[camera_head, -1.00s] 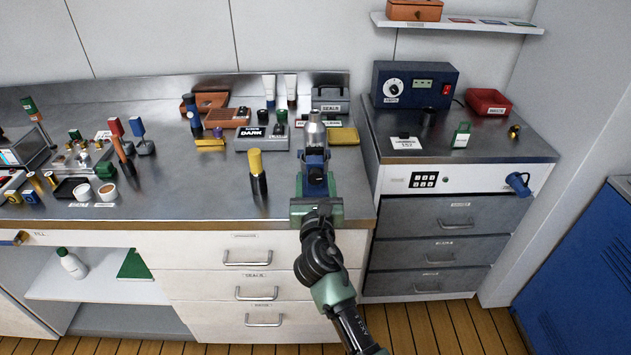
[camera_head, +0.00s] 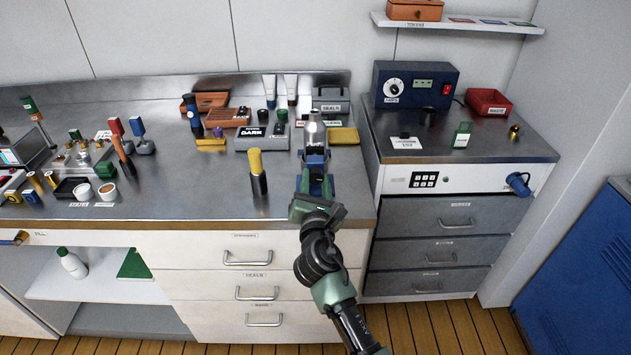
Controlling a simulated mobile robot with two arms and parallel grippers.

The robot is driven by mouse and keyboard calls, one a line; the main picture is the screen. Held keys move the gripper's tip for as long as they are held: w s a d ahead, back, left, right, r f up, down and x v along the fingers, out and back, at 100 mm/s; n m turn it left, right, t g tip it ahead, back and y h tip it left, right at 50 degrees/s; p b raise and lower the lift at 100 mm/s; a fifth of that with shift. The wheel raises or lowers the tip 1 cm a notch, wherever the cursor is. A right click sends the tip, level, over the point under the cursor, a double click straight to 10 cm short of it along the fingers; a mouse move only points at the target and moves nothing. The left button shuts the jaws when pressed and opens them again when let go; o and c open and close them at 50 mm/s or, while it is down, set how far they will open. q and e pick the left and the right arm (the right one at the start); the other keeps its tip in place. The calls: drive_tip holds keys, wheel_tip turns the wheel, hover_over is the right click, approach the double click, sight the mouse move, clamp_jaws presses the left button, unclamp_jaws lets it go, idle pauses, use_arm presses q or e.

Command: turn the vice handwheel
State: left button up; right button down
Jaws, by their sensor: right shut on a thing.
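The blue vice (camera_head: 314,157) stands near the right front of the steel bench, with a silver bottle-like thing (camera_head: 313,130) upright in or behind its jaws. My right gripper (camera_head: 315,204) is at the vice's front, at the bench edge, and is shut on the handwheel. The gripper body hides the handwheel and is tilted, its right side lower. My left gripper is not in view.
A yellow-topped dark cylinder (camera_head: 257,172) stands left of the vice. A yellow block (camera_head: 343,136) lies behind it to the right. The bench front between is clear.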

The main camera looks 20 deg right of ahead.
drive_tip(key=c, duration=1)
unclamp_jaws()
drive_tip(key=v, duration=0.8)
drive_tip(key=shift+b, duration=0.35)
drive_tip(key=shift+w, duration=0.1)
